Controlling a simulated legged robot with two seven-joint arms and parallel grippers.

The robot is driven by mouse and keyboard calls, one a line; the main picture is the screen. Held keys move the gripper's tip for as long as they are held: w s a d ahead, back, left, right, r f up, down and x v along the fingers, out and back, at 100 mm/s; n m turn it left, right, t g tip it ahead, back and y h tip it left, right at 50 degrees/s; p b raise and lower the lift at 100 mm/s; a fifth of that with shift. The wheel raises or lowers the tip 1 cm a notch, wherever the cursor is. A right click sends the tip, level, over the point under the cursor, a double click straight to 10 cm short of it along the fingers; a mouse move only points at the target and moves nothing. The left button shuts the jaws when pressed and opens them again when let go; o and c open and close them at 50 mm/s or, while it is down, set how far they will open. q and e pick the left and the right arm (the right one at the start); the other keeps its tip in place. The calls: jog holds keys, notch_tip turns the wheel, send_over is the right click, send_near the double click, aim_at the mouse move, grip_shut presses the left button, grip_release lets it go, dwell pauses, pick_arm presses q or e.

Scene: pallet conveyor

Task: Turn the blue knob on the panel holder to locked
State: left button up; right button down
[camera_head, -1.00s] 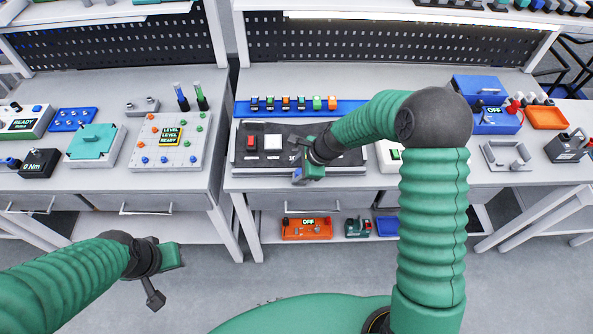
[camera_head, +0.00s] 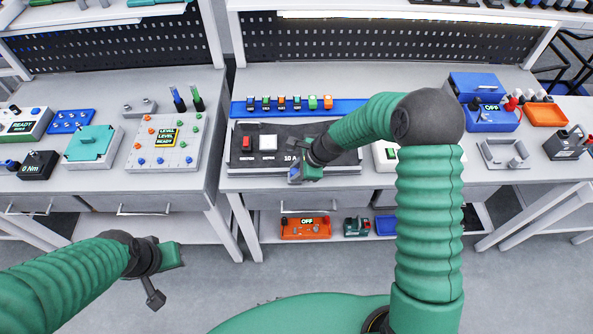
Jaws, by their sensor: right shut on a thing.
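The panel holder (camera_head: 238,171) is a pale frame with a dark panel on the centre bench. A red switch (camera_head: 247,144) and a white block (camera_head: 268,142) sit on the panel. My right gripper (camera_head: 296,177) is at the holder's front edge, pointing down and shut on the blue knob (camera_head: 293,173). Only a little blue shows beside the fingers; the rest of the knob and its lock position are hidden. My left gripper (camera_head: 158,290) hangs over the floor in front of the left bench, away from everything; its fingers are too unclear to read.
A blue strip with several coloured pieces (camera_head: 295,105) lies behind the holder. A white box with a green switch (camera_head: 386,156) stands right of it, partly behind my arm. An orange device (camera_head: 306,228) sits on the shelf below. The floor before the benches is clear.

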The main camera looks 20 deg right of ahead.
jog(key=shift+w+r, duration=0.1)
dwell(0.3)
jog(key=shift+a+n+p, duration=0.1)
jog(key=shift+n+p, duration=0.3)
jog(key=shift+r+n+g+p, duration=0.1)
jog(key=shift+n+g+p, duration=0.5)
jog(key=shift+n, duration=0.4)
jog(key=shift+w+n+g+p, duration=0.15)
jog(key=shift+n+g+p, duration=0.15)
jog(key=shift+n, duration=0.5)
jog(key=n+g, duration=0.1)
jog(key=n, duration=0.1)
jog(key=shift+n, duration=0.4)
jog(key=n+g+h, duration=0.1)
jog(key=n, duration=0.3)
jog(key=shift+w, duration=0.15)
jog(key=n+h, duration=0.1)
jog(key=n, duration=0.2)
jog(key=n+g+h, duration=0.1)
jog(key=n, duration=0.2)
jog(key=shift+a+g, duration=0.1)
jog(key=shift+g, duration=0.2)
